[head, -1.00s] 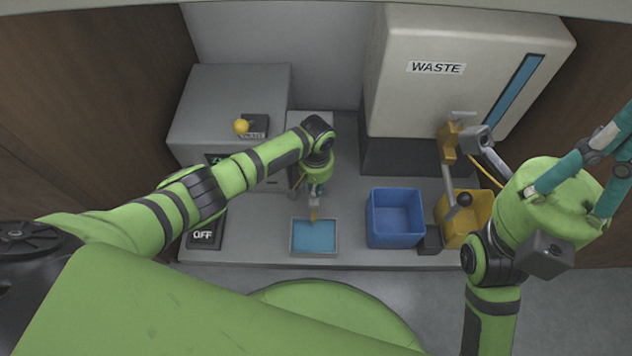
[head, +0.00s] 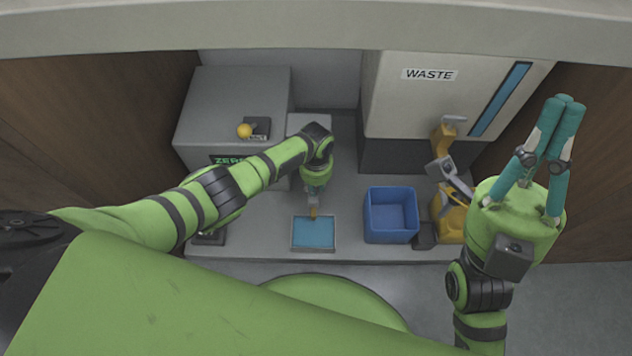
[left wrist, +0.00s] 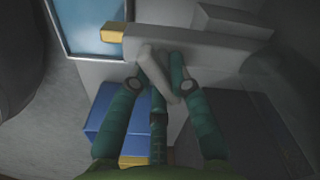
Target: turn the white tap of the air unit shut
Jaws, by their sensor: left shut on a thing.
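My left gripper (head: 314,196) points down behind the blue tray in the head view. In the left wrist view its teal fingers (left wrist: 163,82) are closed around a pale lever, which looks like the white tap (left wrist: 152,66). The tap sits against a pale bar with a yellow end (left wrist: 190,44), seemingly part of the air unit. In the head view the tap is mostly hidden by my gripper; a small orange-yellow tip (head: 313,212) shows below it. My right gripper (head: 566,103) is raised at the right, fingertips together, with nothing visible between them.
A blue tray (head: 313,249) lies in front of my left gripper. The waste cabinet (head: 415,105) is at the back right. A grey box with a yellow knob (head: 245,131) stands back left.

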